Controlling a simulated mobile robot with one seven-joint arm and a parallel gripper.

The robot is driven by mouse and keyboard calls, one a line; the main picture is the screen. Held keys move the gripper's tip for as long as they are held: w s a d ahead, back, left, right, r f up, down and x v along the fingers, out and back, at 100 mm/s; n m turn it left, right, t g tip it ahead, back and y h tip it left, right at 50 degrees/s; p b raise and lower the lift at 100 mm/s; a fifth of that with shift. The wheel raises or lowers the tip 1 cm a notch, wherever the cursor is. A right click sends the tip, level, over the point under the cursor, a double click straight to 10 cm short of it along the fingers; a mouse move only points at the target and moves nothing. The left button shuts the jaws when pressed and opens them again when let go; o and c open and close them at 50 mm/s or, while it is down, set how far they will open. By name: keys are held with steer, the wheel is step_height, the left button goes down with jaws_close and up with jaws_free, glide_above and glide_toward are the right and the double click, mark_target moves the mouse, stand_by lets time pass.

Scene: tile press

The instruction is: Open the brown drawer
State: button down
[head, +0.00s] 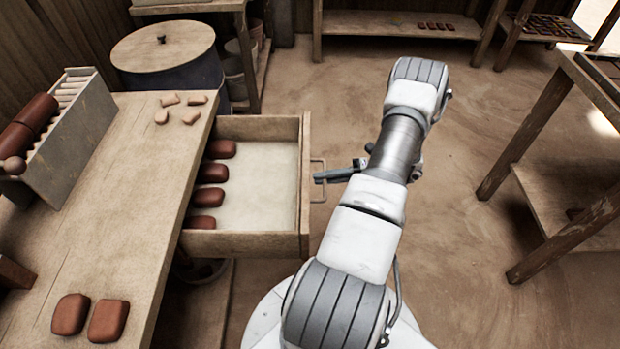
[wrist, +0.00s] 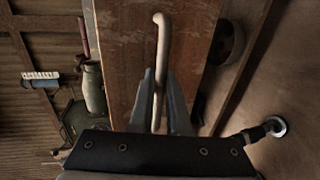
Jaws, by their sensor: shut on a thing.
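The brown drawer (head: 258,243) stands pulled out from the right side of the workbench, and its inside shows. Several red-brown clay pieces (head: 213,172) lie in a row along its left side, and the rest of its pale floor is bare. Its handle (head: 317,163) is on the right-hand front panel. My gripper (head: 318,178) is at this handle. In the wrist view my gripper (wrist: 160,92) has its two fingers on either side of the pale handle bar (wrist: 162,40), shut on it, in front of the brown drawer front (wrist: 130,62).
The workbench (head: 130,190) holds a grey rack (head: 75,125), small pale pieces (head: 170,100) and two red-brown blocks (head: 108,320). A lidded barrel (head: 165,50) stands behind it. Wooden shelving (head: 550,130) stands at the right. Open floor (head: 450,200) lies right of my arm.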

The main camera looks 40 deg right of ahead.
steer(key=shift+s+d, duration=0.25)
steer(key=c, duration=0.9)
jaws_free()
steer(key=p+v, duration=0.1)
steer(key=v, duration=1.6)
steer(key=shift+s+d, duration=0.1)
steer(key=shift+d, duration=0.05)
